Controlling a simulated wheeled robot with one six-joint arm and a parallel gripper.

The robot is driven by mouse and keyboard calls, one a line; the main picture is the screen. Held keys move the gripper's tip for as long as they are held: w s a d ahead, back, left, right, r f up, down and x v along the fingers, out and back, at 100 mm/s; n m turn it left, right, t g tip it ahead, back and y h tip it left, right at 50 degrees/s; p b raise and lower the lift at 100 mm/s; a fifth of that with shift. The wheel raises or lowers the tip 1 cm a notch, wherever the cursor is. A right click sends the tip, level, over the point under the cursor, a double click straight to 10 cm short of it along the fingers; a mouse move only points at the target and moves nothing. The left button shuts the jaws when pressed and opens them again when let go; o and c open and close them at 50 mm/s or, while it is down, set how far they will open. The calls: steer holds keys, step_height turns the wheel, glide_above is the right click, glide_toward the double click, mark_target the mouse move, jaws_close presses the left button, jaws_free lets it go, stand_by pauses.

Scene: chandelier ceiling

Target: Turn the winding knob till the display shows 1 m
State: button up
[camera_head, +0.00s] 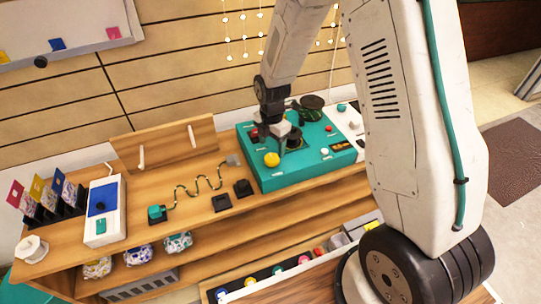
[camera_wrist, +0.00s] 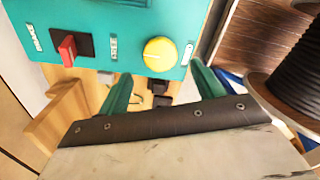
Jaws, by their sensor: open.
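A teal control box (camera_head: 262,181) stands on the wooden bench in the head view. A round yellow knob (camera_head: 272,159) sits near its front left corner; it also shows in the wrist view (camera_wrist: 160,54). I cannot tell whether it is the winding knob. A dark display (camera_head: 341,146) is at the box's right front; its reading is too small to make out. My gripper (camera_head: 281,139) is above the box, behind the yellow knob. In the wrist view my gripper (camera_wrist: 161,76) is open and empty, its green fingers spread below the yellow knob in the picture.
A red switch (camera_wrist: 67,50) sits left of the yellow knob. A dark spool (camera_wrist: 293,78) is at the right of the wrist view. A white device with a blue screen (camera_head: 101,205) and a wavy cable (camera_head: 197,185) lie left of the box.

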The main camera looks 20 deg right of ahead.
mark_target(271, 158)
step_height(271, 158, down, 5)
steer(key=shift+f, duration=0.2)
steer(key=c, duration=1)
steer(key=shift+a, duration=0.15)
